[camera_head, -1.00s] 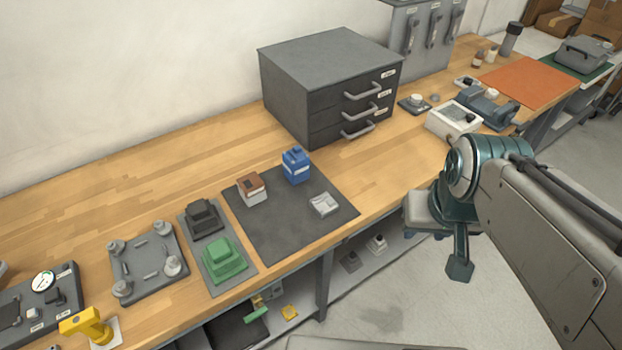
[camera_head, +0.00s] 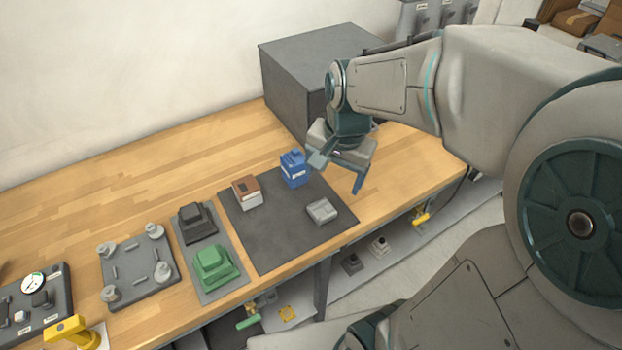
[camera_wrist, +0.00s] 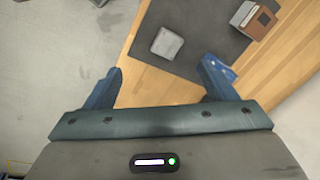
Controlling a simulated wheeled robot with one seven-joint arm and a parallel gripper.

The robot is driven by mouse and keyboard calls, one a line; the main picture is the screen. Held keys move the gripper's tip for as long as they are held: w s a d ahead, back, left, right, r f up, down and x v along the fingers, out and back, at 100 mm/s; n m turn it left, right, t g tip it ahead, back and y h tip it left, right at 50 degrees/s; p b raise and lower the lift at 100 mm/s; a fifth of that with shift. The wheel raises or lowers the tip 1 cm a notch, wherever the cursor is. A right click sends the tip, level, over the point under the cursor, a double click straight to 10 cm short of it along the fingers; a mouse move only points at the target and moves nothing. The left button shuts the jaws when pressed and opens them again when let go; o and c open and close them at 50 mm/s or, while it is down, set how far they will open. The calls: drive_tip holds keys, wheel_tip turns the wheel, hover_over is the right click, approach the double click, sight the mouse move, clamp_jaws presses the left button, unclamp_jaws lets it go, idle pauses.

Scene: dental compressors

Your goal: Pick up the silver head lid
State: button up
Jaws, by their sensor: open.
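The silver head lid appears to be the small light-grey block (camera_head: 322,211) lying on the dark mat (camera_head: 262,240) near its right front corner. In the wrist view the lid (camera_wrist: 167,43) lies ahead of the gap between my fingers, a little above centre. My gripper (camera_head: 338,172) is open and empty, above the mat's right back side, up and slightly right of the lid. In the wrist view my gripper (camera_wrist: 162,75) has its fingers spread wide, and nothing is between them.
A blue block (camera_head: 294,169) and a brown-topped block (camera_head: 247,193) stand on the same mat. A grey drawer cabinet (camera_head: 290,85) stands behind my gripper. Left of the mat are a green block (camera_head: 213,265), a black block (camera_head: 197,220) and a grey plate with posts (camera_head: 138,270).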

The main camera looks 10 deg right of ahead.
drive_tip(key=w+f+m+g, duration=0.1)
drive_tip(key=w+f+m, duration=0.4)
drive_tip(key=w+m, duration=0.2)
hover_over(324, 208)
drive_tip(key=w, duration=0.1)
drive_tip(key=shift+h, duration=0.4)
wheel_tip(324, 208, down, 8)
drive_tip(key=shift+f, duration=0.1)
drive_tip(key=shift+s+d+f, duration=0.1)
drive_tip(key=shift+s+f, duration=0.05)
drive_tip(key=shift+f, duration=2.45)
drive_tip(key=shift+c, duration=0.4)
drive_tip(key=c, duration=1.1)
drive_tip(key=shift+o, duration=0.2)
drive_tip(key=shift+r, duration=0.1)
